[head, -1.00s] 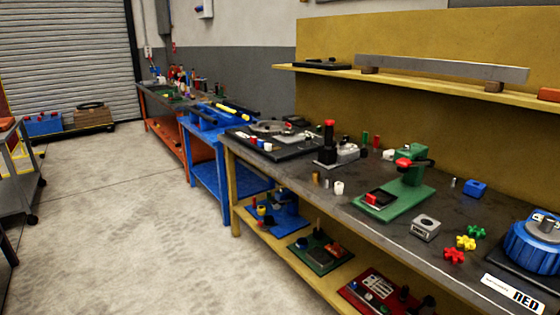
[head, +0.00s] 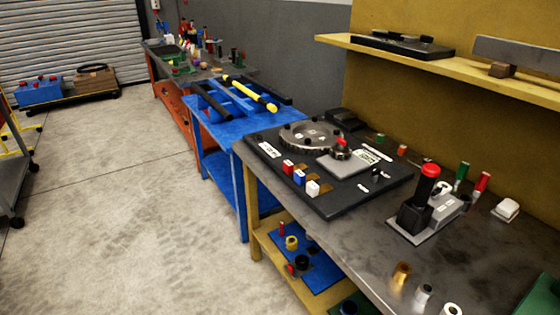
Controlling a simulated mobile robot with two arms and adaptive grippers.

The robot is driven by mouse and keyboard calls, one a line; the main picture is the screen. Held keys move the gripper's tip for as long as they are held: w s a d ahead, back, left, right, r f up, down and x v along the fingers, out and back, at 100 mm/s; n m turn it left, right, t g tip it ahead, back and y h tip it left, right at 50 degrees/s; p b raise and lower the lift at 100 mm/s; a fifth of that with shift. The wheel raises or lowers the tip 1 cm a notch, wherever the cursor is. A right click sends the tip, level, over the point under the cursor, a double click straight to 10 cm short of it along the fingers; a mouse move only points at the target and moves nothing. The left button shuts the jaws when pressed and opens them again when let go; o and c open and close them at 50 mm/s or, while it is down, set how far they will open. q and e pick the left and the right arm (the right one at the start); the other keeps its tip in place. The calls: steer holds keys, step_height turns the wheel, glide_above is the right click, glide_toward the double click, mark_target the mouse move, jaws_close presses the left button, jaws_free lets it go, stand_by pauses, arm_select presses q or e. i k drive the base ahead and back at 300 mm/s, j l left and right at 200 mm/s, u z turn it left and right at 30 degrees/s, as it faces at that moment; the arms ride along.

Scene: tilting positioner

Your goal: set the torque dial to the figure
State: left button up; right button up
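A round grey disc (head: 312,136) with small white labels lies on a black board (head: 345,200) on the grey workbench. A small unit with a red knob (head: 340,141) sits at its right edge on a light plate (head: 345,163). Red, blue and white blocks (head: 300,177) stand along the board's front. I cannot tell whether this disc is the torque dial, and its figures are too small to read. Neither of my grippers is in view.
A grey device with a red-topped post (head: 428,192) stands on the workbench (head: 365,234) to the right. A blue table (head: 215,132) with a yellow-and-black bar (head: 251,96) adjoins it. An orange bench (head: 172,102) is beyond. The concrete floor (head: 110,200) at left is clear.

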mark_target(435, 194)
steer(key=i+j+z, duration=0.1)
steer(key=j, duration=0.25)
steer(key=i+j+z, duration=0.15)
steer(key=j, duration=0.2)
steer(key=i+j+z, duration=0.1)
steer(key=j, duration=0.25)
steer(key=j+z, duration=0.1)
steer(key=j, duration=0.3)
steer(key=l+u, duration=0.15)
steer(key=l, duration=1.3)
